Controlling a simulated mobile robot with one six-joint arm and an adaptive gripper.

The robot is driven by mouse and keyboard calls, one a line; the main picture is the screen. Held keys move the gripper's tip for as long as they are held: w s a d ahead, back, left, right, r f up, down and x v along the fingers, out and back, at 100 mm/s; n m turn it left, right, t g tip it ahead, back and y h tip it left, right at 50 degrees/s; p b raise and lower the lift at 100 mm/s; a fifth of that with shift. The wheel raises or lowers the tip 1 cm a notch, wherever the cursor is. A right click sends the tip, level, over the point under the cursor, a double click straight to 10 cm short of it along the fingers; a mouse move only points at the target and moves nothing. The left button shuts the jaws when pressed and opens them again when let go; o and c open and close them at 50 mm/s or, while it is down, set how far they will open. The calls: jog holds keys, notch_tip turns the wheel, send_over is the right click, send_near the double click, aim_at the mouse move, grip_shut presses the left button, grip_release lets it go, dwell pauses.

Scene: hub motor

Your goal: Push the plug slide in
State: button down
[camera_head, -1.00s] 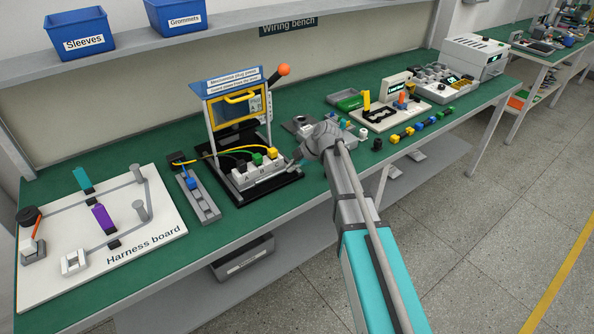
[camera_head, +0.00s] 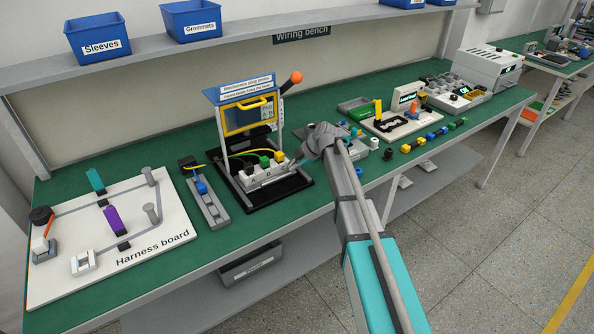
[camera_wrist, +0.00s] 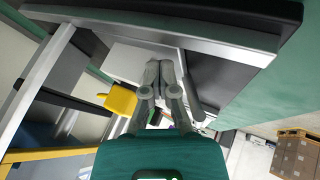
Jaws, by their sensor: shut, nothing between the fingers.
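The mechanical plug press (camera_head: 240,97) stands on the bench with a blue top and a yellow-framed window. The light grey plug slide (camera_head: 266,178), lettered on its front, sits low at its front on a black base and carries black, green and yellow plugs. My gripper (camera_head: 293,163) is shut and empty at the right end of the slide. In the wrist view my gripper's fingers (camera_wrist: 162,72) are together, close to the pale slide (camera_wrist: 128,63), with a yellow plug (camera_wrist: 119,100) beside them. I cannot tell whether the fingertips touch the slide.
A harness board (camera_head: 110,235) lies at the left. A grey rail with a blue connector (camera_head: 203,190) lies left of the press. A fixture with a black cradle (camera_head: 393,123) and several coloured connectors (camera_head: 432,134) are at the right.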

jog(key=w+a, duration=0.1)
jog(key=w, duration=0.1)
jog(key=w+a, duration=0.2)
jog(key=w, duration=0.1)
jog(key=w+a, duration=0.2)
jog(key=shift+w, duration=0.3)
jog(key=shift+s, duration=0.15)
jog(key=shift+s+d, duration=0.2)
jog(key=shift+s, duration=0.15)
jog(key=s+d, duration=0.1)
jog(key=s+d+r+p, duration=0.1)
jog(key=shift+s+d, duration=0.1)
jog(key=shift+s, duration=0.3)
jog(key=shift+p+v, duration=0.65)
jog(key=shift+v, duration=0.15)
jog(key=p+v, duration=0.5)
jog(key=v, duration=0.2)
jog(key=shift+d+p, duration=0.2)
jog(key=shift+p, duration=0.15)
